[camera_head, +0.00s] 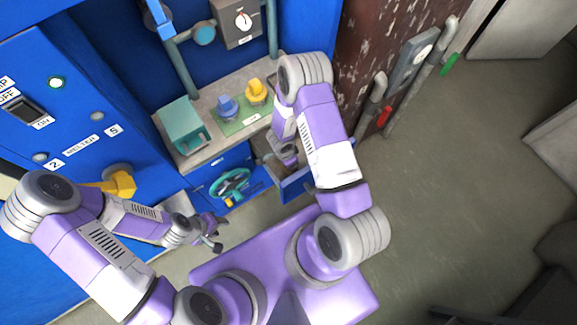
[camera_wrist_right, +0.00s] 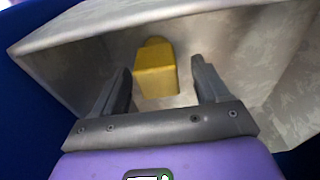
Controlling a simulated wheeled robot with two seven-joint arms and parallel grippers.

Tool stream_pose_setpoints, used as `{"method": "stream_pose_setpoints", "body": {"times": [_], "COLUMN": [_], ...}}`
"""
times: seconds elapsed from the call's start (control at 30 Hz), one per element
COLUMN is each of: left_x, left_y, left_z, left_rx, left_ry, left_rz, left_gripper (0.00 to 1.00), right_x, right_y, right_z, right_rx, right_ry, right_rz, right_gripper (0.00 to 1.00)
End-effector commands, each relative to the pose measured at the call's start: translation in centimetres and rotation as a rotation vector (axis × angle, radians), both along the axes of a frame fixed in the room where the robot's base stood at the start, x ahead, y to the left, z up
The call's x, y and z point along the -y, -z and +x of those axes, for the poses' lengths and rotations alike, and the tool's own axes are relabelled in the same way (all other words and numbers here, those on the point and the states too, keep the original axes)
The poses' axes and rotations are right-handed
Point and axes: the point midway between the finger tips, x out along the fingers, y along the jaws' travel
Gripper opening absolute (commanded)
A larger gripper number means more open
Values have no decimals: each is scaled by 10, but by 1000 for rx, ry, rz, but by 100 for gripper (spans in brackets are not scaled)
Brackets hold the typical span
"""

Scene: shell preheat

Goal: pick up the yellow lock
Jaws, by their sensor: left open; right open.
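The yellow lock (camera_wrist_right: 155,76) is a blocky yellow piece with a rounded top. In the right wrist view it lies inside a grey metal drawer (camera_wrist_right: 85,45). My right gripper (camera_wrist_right: 162,80) is open, with one finger on each side of the lock in the picture. I see no finger clearly touching it. In the head view the open drawer (camera_head: 296,186) has a blue front, and my right arm reaches into it and hides the lock. My left gripper (camera_head: 214,237) is open and empty, low in front of the blue cabinet.
A grey counter (camera_head: 214,148) above the drawer bears a teal box (camera_head: 182,126) and a green mat (camera_head: 243,121) with a blue piece (camera_head: 228,106) and another yellow piece (camera_head: 257,92). A teal handwheel (camera_head: 231,184) is left of the drawer. Open floor (camera_head: 440,210) lies to the right.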

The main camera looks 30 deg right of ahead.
Motion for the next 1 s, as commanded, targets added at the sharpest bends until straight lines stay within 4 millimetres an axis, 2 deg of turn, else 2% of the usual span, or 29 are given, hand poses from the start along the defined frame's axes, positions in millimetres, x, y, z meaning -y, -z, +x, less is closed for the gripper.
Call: {"method": "stream_pose_setpoints", "body": {"times": [0.03, 0.2, 0.53, 0.9, 1.0], "left_x": [0, 0, 0, 0, 0], "left_y": [10, 22, 22, 22, 22], "left_z": [0, 0, 0, 0, 0], "left_rx": [0, 0, 0, 0, 0], "left_ry": [0, 0, 0, 0, 0], "left_rz": [0, 0, 0, 0, 0], "left_gripper": [43, 43, 43, 43, 43], "right_x": [1, 4, 5, 4, 4], "right_y": [12, 32, 36, 36, 36], "right_z": [-2, -3, -2, -2, -2], "right_rx": [-2, -2, 0, 0, 0], "right_ry": [1, 0, 0, 0, 0], "right_rz": [1, 2, 1, 1, 1], "right_gripper": [74, 74, 74, 18, 17]}}
